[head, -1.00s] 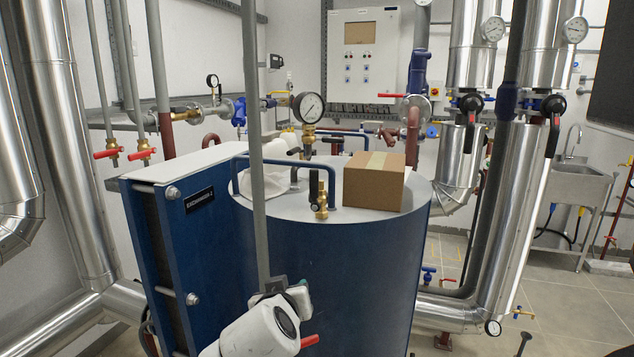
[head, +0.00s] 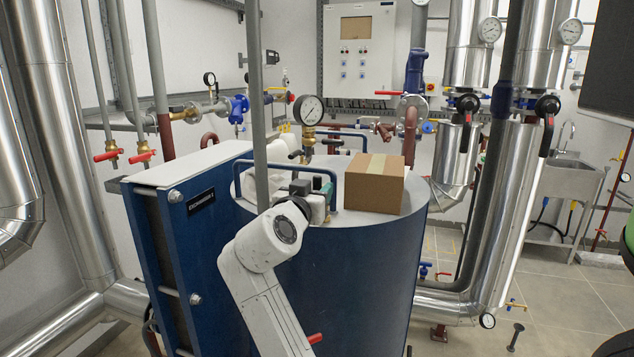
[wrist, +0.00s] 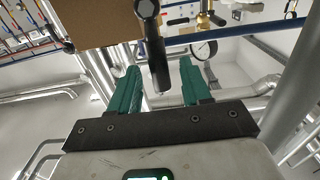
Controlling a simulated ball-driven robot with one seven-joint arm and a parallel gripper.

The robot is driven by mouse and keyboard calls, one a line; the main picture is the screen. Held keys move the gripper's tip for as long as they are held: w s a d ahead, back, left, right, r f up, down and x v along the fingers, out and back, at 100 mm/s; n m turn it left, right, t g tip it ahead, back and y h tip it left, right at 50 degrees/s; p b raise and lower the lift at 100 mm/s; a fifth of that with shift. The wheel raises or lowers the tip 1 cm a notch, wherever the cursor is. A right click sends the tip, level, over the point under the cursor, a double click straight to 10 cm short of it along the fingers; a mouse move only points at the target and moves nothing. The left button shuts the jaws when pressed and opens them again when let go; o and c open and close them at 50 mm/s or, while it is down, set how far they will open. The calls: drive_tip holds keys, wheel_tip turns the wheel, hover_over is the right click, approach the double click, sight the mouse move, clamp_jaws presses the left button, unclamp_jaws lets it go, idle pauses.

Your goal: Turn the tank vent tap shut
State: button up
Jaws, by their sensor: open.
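The vent tap on the tank top shows in the wrist view as a dark lever handle (wrist: 157,55), running lengthwise between my two green fingers. Its far end is at the top edge of that view. In the head view my gripper (head: 321,186) is over the tank top, just left of the cardboard box, and hides the tap. In the wrist view my gripper (wrist: 160,88) is open, with a gap between the handle and each finger. I cannot tell exactly how deep the handle sits between them. The blue tank (head: 345,275) stands below.
A cardboard box (head: 375,190) sits on the tank close to the right of my gripper. A blue rail (head: 350,160) and a pressure gauge (head: 308,110) stand behind it. A grey vertical pipe (head: 258,100) and the blue plate exchanger (head: 200,245) are to the left.

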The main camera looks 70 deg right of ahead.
drive_tip(key=shift+d, duration=1.05)
clamp_jaws()
